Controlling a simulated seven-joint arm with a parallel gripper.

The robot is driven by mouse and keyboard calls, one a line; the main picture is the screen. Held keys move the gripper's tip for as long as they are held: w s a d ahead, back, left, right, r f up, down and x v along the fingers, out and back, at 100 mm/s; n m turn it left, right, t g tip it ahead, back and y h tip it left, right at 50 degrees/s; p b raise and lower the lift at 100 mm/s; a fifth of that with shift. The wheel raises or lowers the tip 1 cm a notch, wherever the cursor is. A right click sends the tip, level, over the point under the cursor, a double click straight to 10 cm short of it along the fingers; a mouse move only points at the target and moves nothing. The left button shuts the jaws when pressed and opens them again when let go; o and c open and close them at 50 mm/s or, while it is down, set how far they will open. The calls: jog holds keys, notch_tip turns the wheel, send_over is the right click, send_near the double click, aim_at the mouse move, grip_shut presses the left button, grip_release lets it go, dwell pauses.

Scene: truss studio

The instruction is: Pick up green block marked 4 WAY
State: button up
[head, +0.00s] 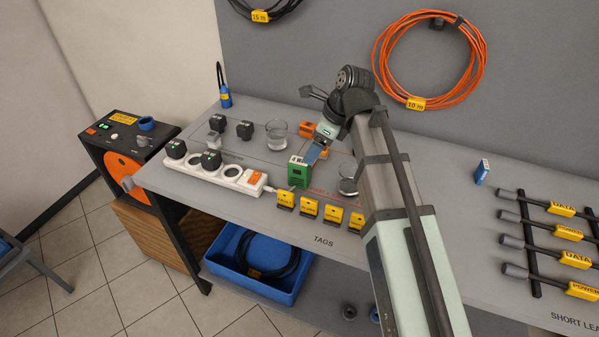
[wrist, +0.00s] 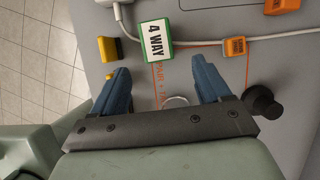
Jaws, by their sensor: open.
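The green block (head: 299,174) stands upright on the grey bench, right of the white power strip. In the wrist view the green block (wrist: 170,58) shows a white face printed 4 WAY. My gripper (head: 312,154) is just behind and to the right of its top in the head view, and a blue finger overlaps its edge there. In the wrist view my gripper (wrist: 160,65) has its two blue fingers wide apart and nothing between them. The block lies just beyond the fingertips, in line with the gap. I cannot tell whether a finger touches it.
The white power strip (head: 228,178) with black plugs is at left. Yellow tags (head: 309,208) stand in a row in front. Glasses (head: 277,134) (head: 348,180) and an orange block (head: 312,129) stand close by. A white cable (wrist: 290,32) runs behind the block in the wrist view.

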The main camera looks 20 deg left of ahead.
aim_at(297, 171)
jog(key=x, duration=0.6)
jog(key=shift+a+f, duration=0.2)
jog(key=shift+a+x, duration=0.1)
jog(key=shift+x, duration=1.25)
jog(key=shift+a+x, duration=0.15)
jog(key=shift+x, duration=1.15)
jog(key=shift+s+r, duration=0.1)
jog(key=c, duration=1.2)
jog(key=shift+c, duration=0.4)
jog(key=shift+r, duration=0.15)
